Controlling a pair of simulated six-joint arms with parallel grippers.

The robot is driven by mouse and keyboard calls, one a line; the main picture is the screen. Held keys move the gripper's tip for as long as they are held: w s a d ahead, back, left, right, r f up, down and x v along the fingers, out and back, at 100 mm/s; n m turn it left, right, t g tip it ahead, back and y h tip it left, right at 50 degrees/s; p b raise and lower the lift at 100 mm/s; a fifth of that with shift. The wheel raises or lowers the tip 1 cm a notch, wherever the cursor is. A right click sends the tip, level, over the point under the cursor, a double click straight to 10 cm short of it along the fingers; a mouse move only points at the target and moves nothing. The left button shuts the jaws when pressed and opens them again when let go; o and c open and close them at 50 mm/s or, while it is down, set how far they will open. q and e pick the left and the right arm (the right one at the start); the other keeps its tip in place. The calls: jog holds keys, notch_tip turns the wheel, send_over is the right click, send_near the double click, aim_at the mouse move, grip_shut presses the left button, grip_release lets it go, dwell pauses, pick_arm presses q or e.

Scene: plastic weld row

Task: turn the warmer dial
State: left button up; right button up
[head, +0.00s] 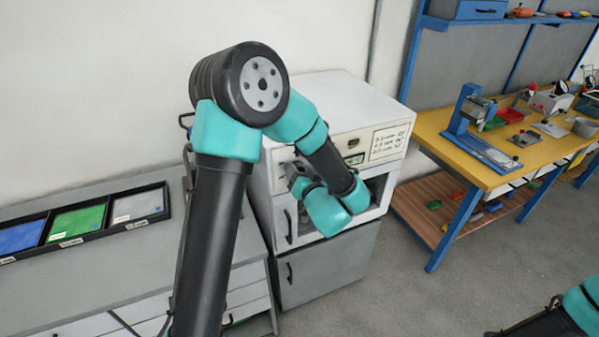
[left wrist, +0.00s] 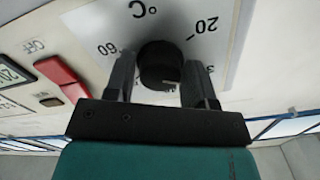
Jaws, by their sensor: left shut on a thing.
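The warmer (head: 335,110) is a white cabinet in the middle of the head view, with a label on its upper front. Its dial (left wrist: 160,64) is a black round knob on a white scale plate marked °C, with 20 and 60 readable in the left wrist view. My left gripper (left wrist: 160,85) has one finger on each side of the dial and is shut on it. In the head view my left arm reaches across to the warmer's front, and the gripper (head: 300,183) is mostly hidden behind the wrist. My right gripper is not visible; only part of the right arm shows at the lower right.
A red switch (left wrist: 62,78) marked OFF and a small display (left wrist: 14,72) sit left of the dial. A bench with a black tray (head: 85,225) of blue, green and grey sections stands left. A yellow workbench (head: 450,155) stands right. Grey floor between is clear.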

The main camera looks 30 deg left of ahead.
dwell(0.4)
pick_arm(q)
jog(key=o, duration=0.9)
jog(key=shift+o, duration=0.2)
jog(key=v, duration=1.7)
jog(key=shift+s+d, duration=0.15)
